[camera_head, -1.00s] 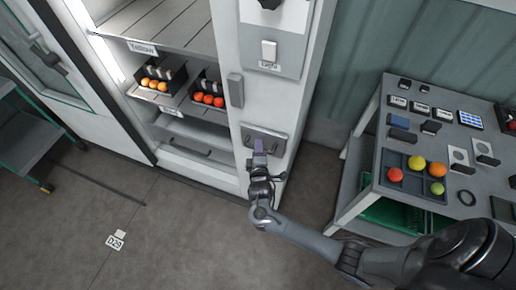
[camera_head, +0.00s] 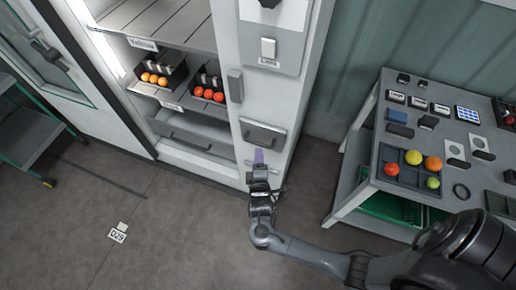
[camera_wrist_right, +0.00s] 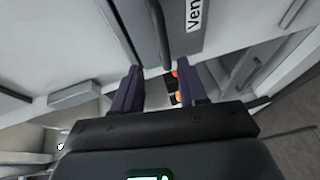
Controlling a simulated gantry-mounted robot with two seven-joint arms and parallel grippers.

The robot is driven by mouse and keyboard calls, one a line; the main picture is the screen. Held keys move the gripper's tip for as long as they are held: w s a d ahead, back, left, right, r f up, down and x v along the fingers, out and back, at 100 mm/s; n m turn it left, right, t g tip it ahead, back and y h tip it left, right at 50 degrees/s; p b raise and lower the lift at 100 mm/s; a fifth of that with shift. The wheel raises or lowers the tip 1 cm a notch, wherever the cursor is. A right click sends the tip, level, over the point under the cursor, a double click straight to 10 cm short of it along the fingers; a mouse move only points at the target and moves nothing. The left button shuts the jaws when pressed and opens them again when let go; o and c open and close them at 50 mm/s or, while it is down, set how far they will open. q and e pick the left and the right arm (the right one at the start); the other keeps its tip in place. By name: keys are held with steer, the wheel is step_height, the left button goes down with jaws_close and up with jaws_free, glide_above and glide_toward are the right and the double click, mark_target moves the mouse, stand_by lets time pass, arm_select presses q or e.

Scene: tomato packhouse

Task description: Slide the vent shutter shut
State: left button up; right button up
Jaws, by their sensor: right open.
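The vent shutter (camera_head: 263,137) is a grey panel low on the front of the white cabinet, below the light switch, with a bar handle. In the right wrist view the handle (camera_wrist_right: 160,35) shows as a dark bar beside a label (camera_wrist_right: 194,12) reading "Ven", cut off by the frame. My right gripper (camera_head: 258,156) is just below the panel in the head view. Its two purple fingers are apart and empty in the wrist view (camera_wrist_right: 158,72). The handle's end appears between them there, but I cannot tell whether it touches. My left gripper is out of view.
The cabinet's open shelves hold crates of orange (camera_head: 154,79) and red (camera_head: 208,93) tomatoes, left of the shutter. A grey bench (camera_head: 375,165) with tomatoes and small items stands to the right. The floor (camera_head: 185,225) in front is mostly clear.

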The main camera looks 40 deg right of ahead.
steer(key=shift+v, duration=1.3)
